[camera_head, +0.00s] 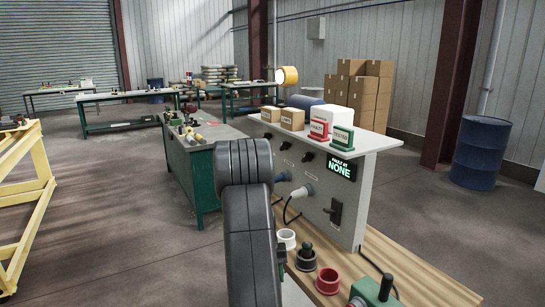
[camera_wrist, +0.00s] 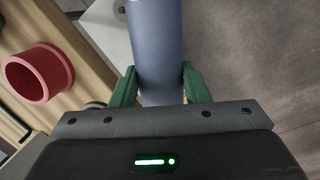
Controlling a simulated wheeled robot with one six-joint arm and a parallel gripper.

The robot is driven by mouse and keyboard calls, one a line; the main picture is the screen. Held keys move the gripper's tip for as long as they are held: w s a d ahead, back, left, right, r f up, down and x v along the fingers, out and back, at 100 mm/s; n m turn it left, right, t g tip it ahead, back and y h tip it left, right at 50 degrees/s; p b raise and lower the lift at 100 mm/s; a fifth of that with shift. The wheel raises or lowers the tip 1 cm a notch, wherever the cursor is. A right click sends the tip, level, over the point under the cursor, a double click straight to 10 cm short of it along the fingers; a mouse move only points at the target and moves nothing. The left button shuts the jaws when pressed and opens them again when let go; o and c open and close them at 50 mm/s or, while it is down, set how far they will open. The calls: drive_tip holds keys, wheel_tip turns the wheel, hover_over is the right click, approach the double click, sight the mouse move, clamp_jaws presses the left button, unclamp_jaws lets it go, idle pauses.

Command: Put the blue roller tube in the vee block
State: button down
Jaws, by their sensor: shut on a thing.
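The blue roller tube (camera_wrist: 155,45) runs up and out of the top of the wrist view. My gripper (camera_wrist: 159,82) is shut on it, with one green jaw on each side of the tube. The tube's far end is out of the wrist view. In the head view my arm covers the gripper, and I cannot make out the held tube there. I cannot identify the vee block in either view. A pale grey plate (camera_wrist: 104,30) lies left of the tube in the wrist view; I cannot tell what it belongs to.
A red ring-shaped cup (camera_head: 327,281) stands on the wooden bench (camera_head: 410,273); it also shows in the wrist view (camera_wrist: 38,73). A white cup (camera_head: 287,238) and a black knobbed part (camera_head: 306,256) are nearby. A grey control panel (camera_head: 320,185) rises behind them.

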drive_tip(key=s+f+b, duration=0.2)
drive_tip(key=f+b, duration=0.2)
drive_tip(key=f, duration=0.3)
drive_tip(key=s+f+b, duration=0.3)
drive_tip(key=f+b, duration=0.1)
drive_tip(key=f, duration=0.3)
idle(0.4)
